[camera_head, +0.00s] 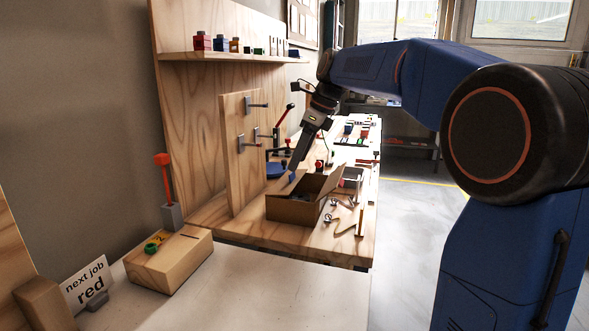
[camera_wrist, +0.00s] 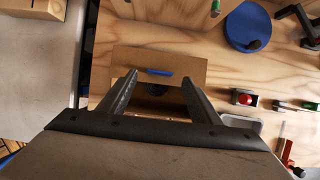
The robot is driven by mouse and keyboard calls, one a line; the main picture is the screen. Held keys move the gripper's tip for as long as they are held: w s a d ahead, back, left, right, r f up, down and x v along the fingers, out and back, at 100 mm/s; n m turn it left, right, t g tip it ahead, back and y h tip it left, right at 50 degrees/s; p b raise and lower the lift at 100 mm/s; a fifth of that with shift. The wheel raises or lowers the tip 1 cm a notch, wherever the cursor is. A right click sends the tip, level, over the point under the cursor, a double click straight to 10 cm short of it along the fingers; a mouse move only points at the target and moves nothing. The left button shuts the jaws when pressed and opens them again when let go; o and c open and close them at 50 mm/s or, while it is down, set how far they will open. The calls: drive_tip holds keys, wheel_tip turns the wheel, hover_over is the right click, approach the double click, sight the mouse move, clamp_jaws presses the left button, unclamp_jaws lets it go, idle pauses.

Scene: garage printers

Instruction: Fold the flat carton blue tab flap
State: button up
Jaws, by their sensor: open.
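The brown carton (camera_head: 290,210) stands on the wooden bench, with a raised flap (camera_head: 334,186) on its right side. A blue tab (camera_head: 292,177) shows at its far left, just below my gripper (camera_head: 296,166). In the wrist view the blue tab (camera_wrist: 160,72) lies along the edge of a cardboard flap (camera_wrist: 150,58). My gripper (camera_wrist: 158,80) is open and empty, its two fingers apart on either side of the tab in the picture. I cannot tell whether they touch the flap. Part of the carton's inside is hidden by the gripper.
An upright wooden panel (camera_head: 236,160) with grey levers stands left of the carton. A blue disc (camera_wrist: 248,26) lies beyond it. Bent metal pieces (camera_head: 343,217) lie to the right. A wooden block (camera_head: 170,262) and a "next job red" card (camera_head: 87,285) are nearer.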

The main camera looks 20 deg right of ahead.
sight(295, 180)
drive_tip(key=shift+x, duration=2.1)
